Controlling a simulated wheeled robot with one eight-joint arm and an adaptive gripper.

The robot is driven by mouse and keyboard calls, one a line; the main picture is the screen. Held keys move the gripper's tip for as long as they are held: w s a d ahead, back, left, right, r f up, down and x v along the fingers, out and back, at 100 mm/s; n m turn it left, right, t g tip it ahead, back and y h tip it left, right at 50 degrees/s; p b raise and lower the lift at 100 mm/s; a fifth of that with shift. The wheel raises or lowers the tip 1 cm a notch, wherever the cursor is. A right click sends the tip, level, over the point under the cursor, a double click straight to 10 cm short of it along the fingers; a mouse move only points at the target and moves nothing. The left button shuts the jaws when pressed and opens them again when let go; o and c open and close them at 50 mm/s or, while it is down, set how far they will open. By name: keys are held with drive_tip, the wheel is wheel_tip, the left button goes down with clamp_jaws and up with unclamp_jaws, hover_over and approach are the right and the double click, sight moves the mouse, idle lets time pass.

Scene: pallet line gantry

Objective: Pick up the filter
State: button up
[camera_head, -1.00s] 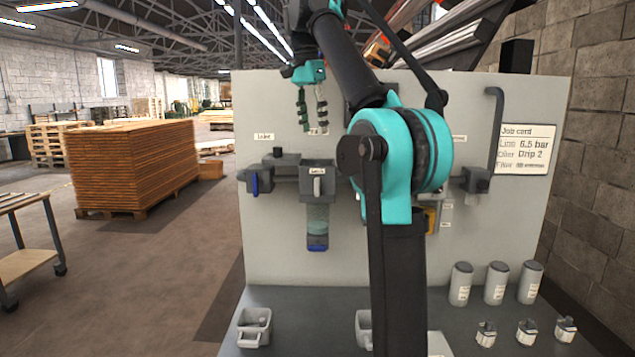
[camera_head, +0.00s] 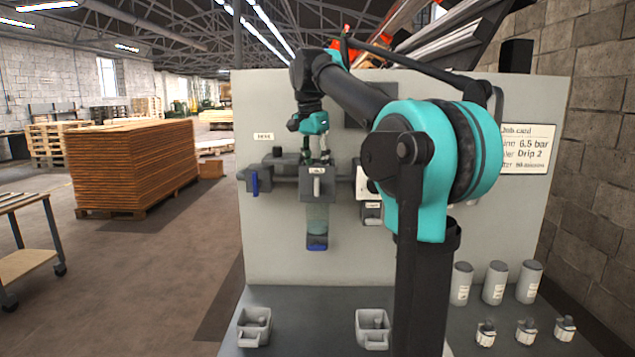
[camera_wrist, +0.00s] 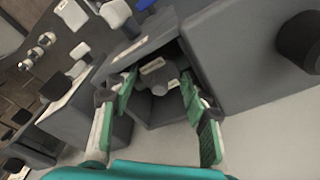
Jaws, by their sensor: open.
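A grey housing (camera_head: 317,183) with a pale label and handle is mounted on the panel. A clear bowl (camera_head: 317,222) with a blue base hangs below it. My gripper (camera_head: 317,157) points down just above the housing's top. In the wrist view my gripper (camera_wrist: 158,80) has its green-padded fingers apart. A small grey part with a pale label (camera_wrist: 152,66) lies between the fingertips, in a box-like recess. I cannot tell whether the fingers touch it, or whether it is the filter. Three small capped pieces (camera_head: 525,332) stand on the bench at right.
Three grey cylinders (camera_head: 494,283) stand behind the capped pieces. Two grey trays (camera_head: 254,327) sit on the bench front. A blue-handled valve (camera_head: 254,183) is left of the housing. A job card (camera_head: 527,148) is on the panel. The bench between trays is clear.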

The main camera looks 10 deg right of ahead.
drive_tip(key=shift+f, duration=0.6)
drive_tip(key=c, duration=0.8)
drive_tip(key=shift+r, duration=0.1)
